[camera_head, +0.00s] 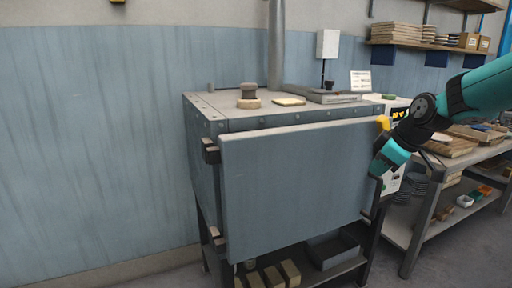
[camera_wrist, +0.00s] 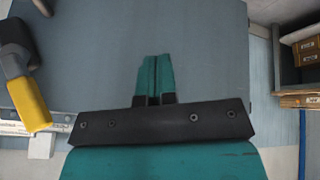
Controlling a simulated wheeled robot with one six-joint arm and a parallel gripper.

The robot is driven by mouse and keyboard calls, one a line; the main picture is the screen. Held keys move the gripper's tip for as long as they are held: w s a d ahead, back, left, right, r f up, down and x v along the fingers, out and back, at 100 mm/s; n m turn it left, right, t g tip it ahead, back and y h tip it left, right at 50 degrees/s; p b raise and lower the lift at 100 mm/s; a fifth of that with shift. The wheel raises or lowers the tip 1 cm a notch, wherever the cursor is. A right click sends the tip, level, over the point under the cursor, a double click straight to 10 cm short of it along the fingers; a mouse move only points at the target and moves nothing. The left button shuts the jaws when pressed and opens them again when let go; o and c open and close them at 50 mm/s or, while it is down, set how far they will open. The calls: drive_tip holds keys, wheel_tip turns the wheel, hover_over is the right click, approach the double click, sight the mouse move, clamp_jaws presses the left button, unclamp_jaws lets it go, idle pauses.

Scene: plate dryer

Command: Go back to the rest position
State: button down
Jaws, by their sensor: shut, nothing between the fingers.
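My gripper (camera_head: 384,160) is at the right edge of the dryer's grey front door (camera_head: 290,180) in the head view. Its teal fingers are together with nothing between them. In the wrist view the gripper (camera_wrist: 155,75) points at a flat grey-blue surface, which looks like the door. I cannot tell whether the fingers touch the door. The plate dryer (camera_head: 205,160) is a grey metal box on legs, and the door stands across its front. A yellow handle (camera_head: 382,122) is near the door's top right corner, just above my gripper; a yellow piece also shows in the wrist view (camera_wrist: 30,105).
A workbench (camera_head: 425,225) with wood pieces and bins stands to the right, close to my arm. A wall shelf (camera_head: 400,43) is above it. The left floor area looks free.

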drive_tip(key=s+a+r+g+p, duration=0.2)
drive_tip(key=s+a+r, duration=0.2)
drive_tip(key=s+a, duration=0.65)
drive_tip(key=s+a+m+g+p, duration=0.1)
drive_tip(key=s+a, duration=0.2)
drive_tip(key=s, duration=0.9)
drive_tip(key=s+a+m+g+y+p, duration=0.1)
drive_tip(key=s+a+m+g, duration=0.1)
drive_tip(key=s, duration=1)
drive_tip(key=shift+a+r, duration=0.45)
drive_tip(key=shift+a, duration=0.15)
